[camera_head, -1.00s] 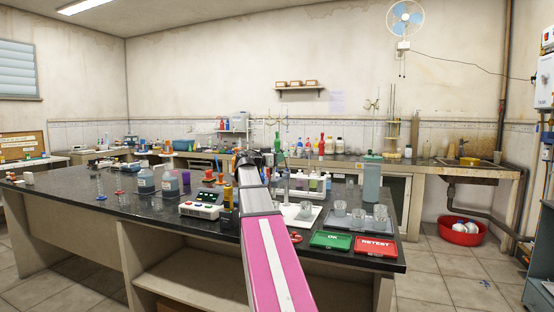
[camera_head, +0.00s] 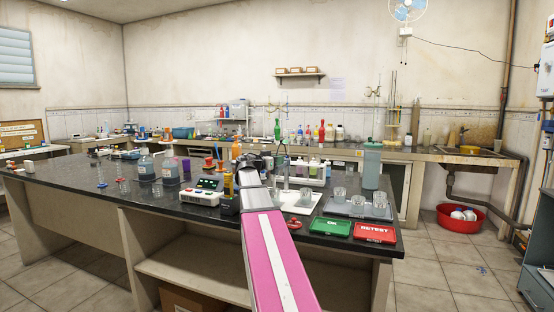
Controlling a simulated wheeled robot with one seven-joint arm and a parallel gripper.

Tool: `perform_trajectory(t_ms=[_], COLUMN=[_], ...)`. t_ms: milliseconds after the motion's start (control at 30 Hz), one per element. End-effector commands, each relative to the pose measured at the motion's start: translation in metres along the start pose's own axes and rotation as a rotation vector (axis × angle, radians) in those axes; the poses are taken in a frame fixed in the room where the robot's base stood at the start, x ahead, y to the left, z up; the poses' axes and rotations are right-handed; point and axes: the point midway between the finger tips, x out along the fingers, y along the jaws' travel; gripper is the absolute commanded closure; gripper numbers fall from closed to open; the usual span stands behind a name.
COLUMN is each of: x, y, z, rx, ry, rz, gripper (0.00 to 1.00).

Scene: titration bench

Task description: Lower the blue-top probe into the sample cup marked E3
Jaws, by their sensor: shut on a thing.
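My gripper (camera_head: 268,161) is at the far end of my pink and grey arm, over the middle of the dark bench. It is small and dark there, and its fingers are hard to separate. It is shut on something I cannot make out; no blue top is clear. Clear cups (camera_head: 358,206) stand on a grey tray (camera_head: 335,209) at right, apart from my gripper. Another clear cup (camera_head: 305,195) is on a white tray (camera_head: 294,208), nearer the gripper. Cup markings are too small to read, so I cannot tell which is E3.
A slim grey upright (camera_head: 286,172) stands near the gripper. A tall grey-green container (camera_head: 372,168) is behind the tray. Green (camera_head: 330,227) and red (camera_head: 375,232) pads lie at the front right. A meter box (camera_head: 202,192) and bottles (camera_head: 146,167) are on the left.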

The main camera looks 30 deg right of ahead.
Motion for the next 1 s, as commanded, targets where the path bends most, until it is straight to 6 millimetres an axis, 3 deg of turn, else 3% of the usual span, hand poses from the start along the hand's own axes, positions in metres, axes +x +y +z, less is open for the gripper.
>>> perform_trajectory(t_ms=[33, 100, 467, 1000], x=[0.000, 0.000, -0.004, -0.091], y=[0.000, 0.000, 0.000, 0.001], z=[0.000, 0.000, 0.000, 0.000], rx=[0.004, 0.003, 0.001, 0.002], ry=[0.000, 0.000, 0.001, 0.001], rz=[0.000, 0.000, 0.000, -0.002], gripper=[0.71, 0.48, 0.48, 0.48])
